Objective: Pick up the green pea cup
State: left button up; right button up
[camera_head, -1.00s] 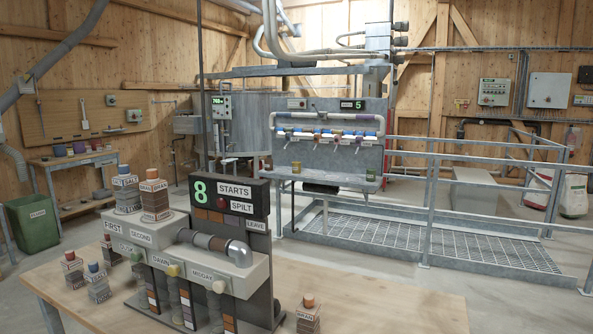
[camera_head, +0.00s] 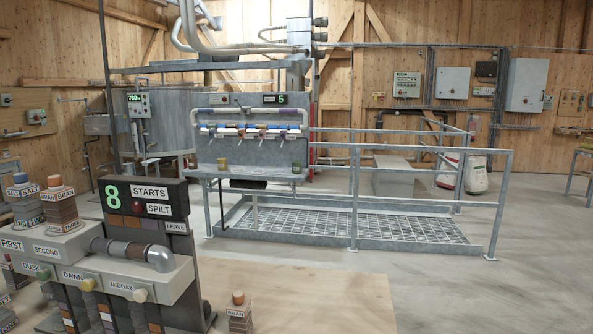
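A small green cup (camera_head: 297,168) stands at the right end of the grey metal shelf (camera_head: 262,172) under the row of valves across the room. It is too small to read any label, so I cannot confirm that it is the pea cup. A second small cup, yellowish olive (camera_head: 222,164), stands further left on the same shelf. Neither of my grippers is in view.
A wooden table (camera_head: 330,301) with a grey dispenser (camera_head: 150,265) and labelled blocks fills the near left. A railed grating platform (camera_head: 345,224) lies before and right of the shelf. Bare floor (camera_head: 450,290) is open at right.

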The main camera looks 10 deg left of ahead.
aim_at(296, 164)
jog(key=l+z, duration=0.3)
jog(key=l, duration=0.15)
jog(key=i+l+z, duration=0.3)
jog(key=i+l, duration=0.25)
jog(key=l, duration=0.2)
jog(key=i+l+z, duration=0.15)
jog(key=l, duration=0.3)
jog(key=i+l, duration=0.4)
jog(key=i+u, duration=0.35)
jog(key=i, duration=0.3)
jog(key=i+l+u, duration=0.3)
jog(key=i, duration=0.35)
jog(key=i+u, duration=0.15)
jog(key=i, duration=0.4)
jog(key=i+u, duration=0.15)
jog(key=i, duration=0.4)
jog(key=i+l+u, duration=0.15)
jog(key=i, duration=0.4)
jog(key=i+l+u, duration=0.15)
jog(key=i, duration=0.4)
jog(key=i+j+u, duration=0.15)
jog(key=i+u, duration=0.55)
jog(key=i, duration=0.15)
jog(key=i+u, duration=0.35)
jog(key=i+j+z, duration=0.15)
jog(key=i, duration=0.25)
jog(key=i+j+z, duration=0.2)
jog(key=i, duration=0.2)
jog(key=i+j+z, duration=0.15)
jog(key=i, duration=0.2)
